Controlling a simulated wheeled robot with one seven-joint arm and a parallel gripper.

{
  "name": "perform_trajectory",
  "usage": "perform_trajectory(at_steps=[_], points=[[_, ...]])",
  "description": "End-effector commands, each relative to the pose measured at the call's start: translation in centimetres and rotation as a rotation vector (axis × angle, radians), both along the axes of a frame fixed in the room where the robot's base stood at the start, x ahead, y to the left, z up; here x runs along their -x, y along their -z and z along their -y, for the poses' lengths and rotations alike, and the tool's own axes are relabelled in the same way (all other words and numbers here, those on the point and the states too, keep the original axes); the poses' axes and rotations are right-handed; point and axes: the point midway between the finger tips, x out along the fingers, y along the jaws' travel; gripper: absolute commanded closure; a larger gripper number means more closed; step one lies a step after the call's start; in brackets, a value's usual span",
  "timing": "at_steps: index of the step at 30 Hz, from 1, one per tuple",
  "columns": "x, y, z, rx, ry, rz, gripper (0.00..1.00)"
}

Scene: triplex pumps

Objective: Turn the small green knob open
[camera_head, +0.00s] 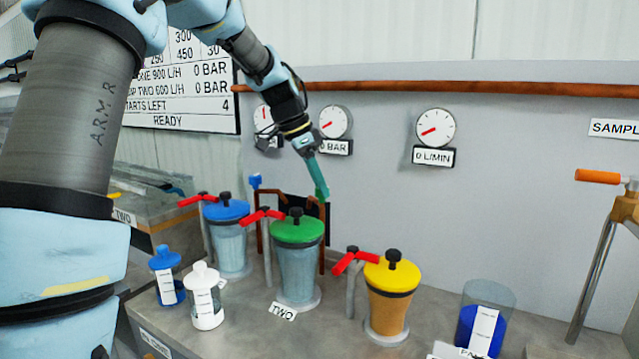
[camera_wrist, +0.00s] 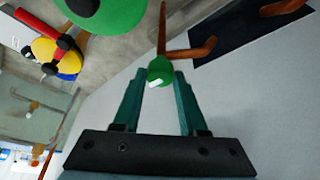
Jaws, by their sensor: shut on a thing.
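My gripper (camera_head: 319,178) has teal fingers and reaches down in front of the grey wall, behind the green-lidded canister. In the wrist view my gripper (camera_wrist: 161,78) is shut on the small green knob (camera_wrist: 160,68), with one finger on each side of it. The knob has a white mark on its face and sits at the end of a copper pipe (camera_wrist: 162,28). In the head view the fingers largely hide the knob, and its exact turn cannot be told there.
Canisters with blue (camera_head: 226,210), green (camera_head: 298,229) and yellow (camera_head: 394,276) lids stand on the grey bench, with red-handled valves beside them. A small blue knob (camera_head: 255,181) stands left of my gripper. Gauges (camera_head: 436,128) and a copper rail (camera_head: 450,88) are on the wall.

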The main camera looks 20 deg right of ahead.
Motion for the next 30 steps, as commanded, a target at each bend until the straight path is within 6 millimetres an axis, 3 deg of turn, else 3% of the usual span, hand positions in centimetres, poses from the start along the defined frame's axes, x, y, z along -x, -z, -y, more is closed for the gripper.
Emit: perform_trajectory(at_steps=[12, 13, 21, 30], points=[[-0.02, 0.03, -0.03, -0.001, 0.006, 0.001, 1.0], [-0.02, 0.03, -0.03, -0.001, 0.006, 0.001, 0.56], [-0.01, 0.04, -0.01, -0.001, 0.005, 0.0, 0.28], [-0.06, -0.37, -0.16, 0.0, 0.005, 0.001, 0.28]])
